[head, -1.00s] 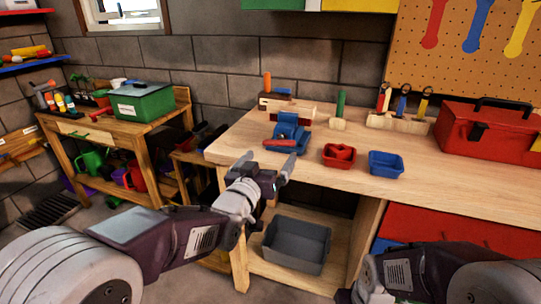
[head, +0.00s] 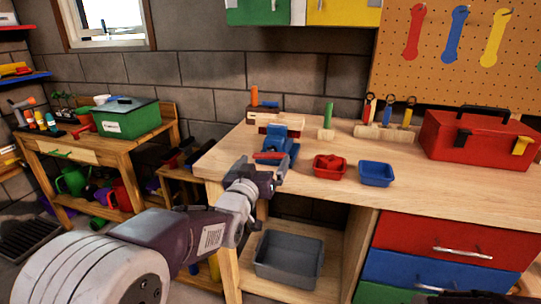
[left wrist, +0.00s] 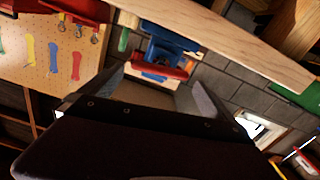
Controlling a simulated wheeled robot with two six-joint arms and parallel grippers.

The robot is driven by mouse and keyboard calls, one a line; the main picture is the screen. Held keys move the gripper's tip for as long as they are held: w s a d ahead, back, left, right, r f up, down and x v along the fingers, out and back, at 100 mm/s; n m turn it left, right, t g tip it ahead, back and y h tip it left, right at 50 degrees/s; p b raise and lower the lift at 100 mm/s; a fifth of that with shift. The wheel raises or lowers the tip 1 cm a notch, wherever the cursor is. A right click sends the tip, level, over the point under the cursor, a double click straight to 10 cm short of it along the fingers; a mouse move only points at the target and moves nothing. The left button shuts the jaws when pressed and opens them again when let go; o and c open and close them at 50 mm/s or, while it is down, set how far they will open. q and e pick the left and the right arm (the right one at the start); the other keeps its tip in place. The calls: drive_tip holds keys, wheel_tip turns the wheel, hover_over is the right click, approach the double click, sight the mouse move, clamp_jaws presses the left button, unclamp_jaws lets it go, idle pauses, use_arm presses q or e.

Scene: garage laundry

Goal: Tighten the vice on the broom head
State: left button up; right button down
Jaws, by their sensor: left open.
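The blue vice (head: 280,145) stands at the front left of the wooden workbench (head: 440,187), with its red handle (head: 270,156) towards me. A light wooden block with a dark red underside, which looks like the broom head (head: 262,117), lies at the vice's jaws; I cannot tell how tightly it is held. My left gripper (head: 262,169) is open just in front of the handle, apparently not touching it. In the left wrist view the vice (left wrist: 165,45) and red handle (left wrist: 155,68) appear upside down beyond the spread fingers (left wrist: 150,90). My right gripper is out of view.
A red bin (head: 330,167) and a blue bin (head: 376,174) sit right of the vice. A red toolbox (head: 470,140) stands further right. A grey tub (head: 289,258) is on the shelf below. The bench front is clear.

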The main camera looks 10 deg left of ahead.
sight(268, 157)
use_arm(q)
drive_tip(key=w, duration=0.5)
drive_tip(key=shift+w+d, duration=0.1)
drive_tip(key=shift+w, duration=0.1)
drive_tip(key=c, duration=1.1)
drive_tip(key=shift+f+m+b, duration=0.15)
drive_tip(key=shift+m+b, duration=0.15)
drive_tip(key=shift+b, duration=0.2)
drive_tip(key=shift+m+b, duration=0.3)
drive_tip(key=shift+m, duration=0.4)
